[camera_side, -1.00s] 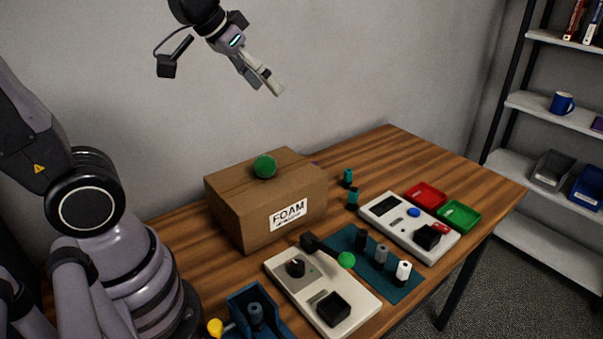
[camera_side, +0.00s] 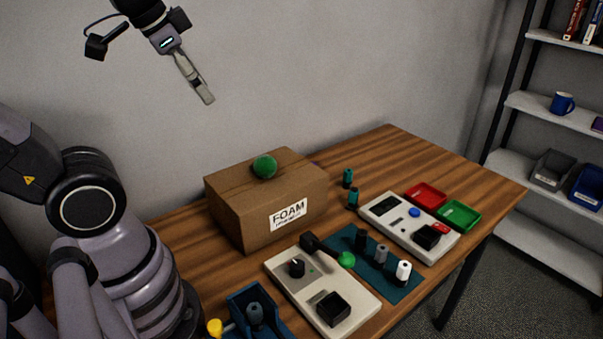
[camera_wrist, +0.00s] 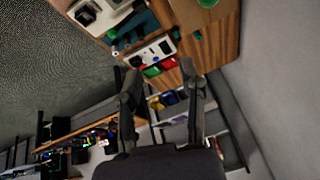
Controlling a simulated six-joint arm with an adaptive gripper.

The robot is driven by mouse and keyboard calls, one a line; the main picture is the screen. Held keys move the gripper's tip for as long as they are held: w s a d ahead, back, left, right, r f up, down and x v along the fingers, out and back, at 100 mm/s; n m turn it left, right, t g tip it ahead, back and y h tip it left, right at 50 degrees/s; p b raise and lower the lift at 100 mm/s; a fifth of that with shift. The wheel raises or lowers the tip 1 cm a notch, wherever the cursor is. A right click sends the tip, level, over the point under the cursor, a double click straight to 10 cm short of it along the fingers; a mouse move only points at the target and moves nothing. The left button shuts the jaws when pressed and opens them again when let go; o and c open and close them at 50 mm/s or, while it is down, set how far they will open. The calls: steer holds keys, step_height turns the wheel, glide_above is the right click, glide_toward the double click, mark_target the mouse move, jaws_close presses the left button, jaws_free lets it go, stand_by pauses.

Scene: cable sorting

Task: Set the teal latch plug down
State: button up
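Two small teal plugs with dark parts stand on the table behind the rear device, to the right of the box. One is farther back (camera_side: 348,178) and one nearer (camera_side: 353,197). I cannot tell which is the latch plug. My gripper (camera_side: 207,99) is high in the air above and left of the box, far from both plugs. In the wrist view my gripper (camera_wrist: 160,72) has its two fingers spread apart with nothing held between them.
A cardboard FOAM box (camera_side: 240,216) carries a green ball (camera_side: 264,167). A teal mat (camera_side: 343,241) holds several plugs between two pale devices, front (camera_side: 285,268) and rear (camera_side: 385,225). Red (camera_side: 425,195) and green (camera_side: 459,215) trays sit at right. A blue holder (camera_side: 240,301) is in front.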

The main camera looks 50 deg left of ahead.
steer(key=w+a+f+m+y, duration=0.1)
steer(key=w+a+f+m, duration=0.1)
steer(key=w+m, duration=0.95)
steer(key=m+g, duration=0.1)
steer(key=m, duration=1.7)
glide_above(354, 190)
steer(key=s+d, duration=0.1)
steer(key=s, duration=0.3)
step_height(354, 190, down, 26)
steer(key=shift+n, duration=0.25)
steer(key=x, duration=0.7)
steer(key=shift+w+f, duration=0.1)
steer(key=shift+w, duration=0.05)
steer(key=shift+x, duration=3)
steer(key=shift+d, duration=0.15)
jaws_close()
